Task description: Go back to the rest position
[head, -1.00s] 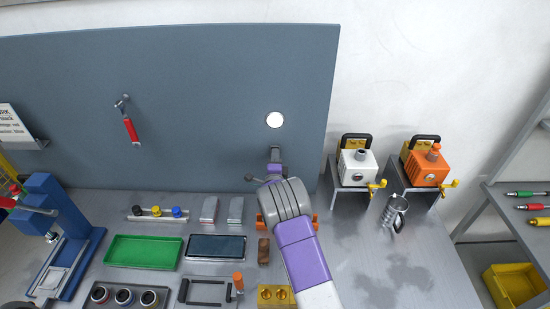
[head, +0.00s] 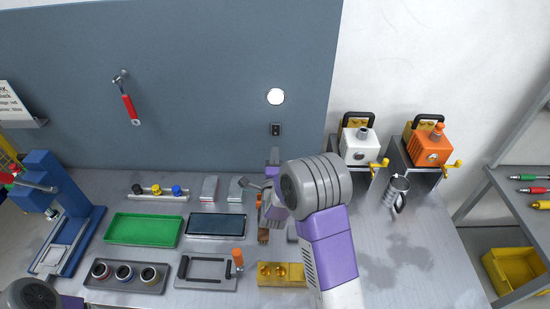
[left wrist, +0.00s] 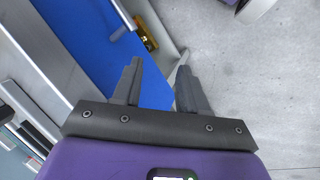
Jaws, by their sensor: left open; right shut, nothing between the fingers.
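My right gripper (head: 265,182) is in the middle of the head view, above the table's back edge and in front of the grey-blue board (head: 210,80). It is shut and empty; my grey wrist and purple forearm hide part of it. It is apart from the small black switch (head: 275,129) on the board, below a round white light (head: 275,96). My left gripper (left wrist: 158,78) shows in the left wrist view, open and empty, pointing towards a blue surface (left wrist: 85,40) and the grey floor. In the head view only my left wrist shows, at the bottom left corner.
A blue press (head: 55,190) stands at the left. Green (head: 143,230) and dark (head: 216,224) trays lie on the table. White (head: 360,146) and orange (head: 428,148) boxes stand at the back right, near a metal mug (head: 396,190). The table's front right is clear.

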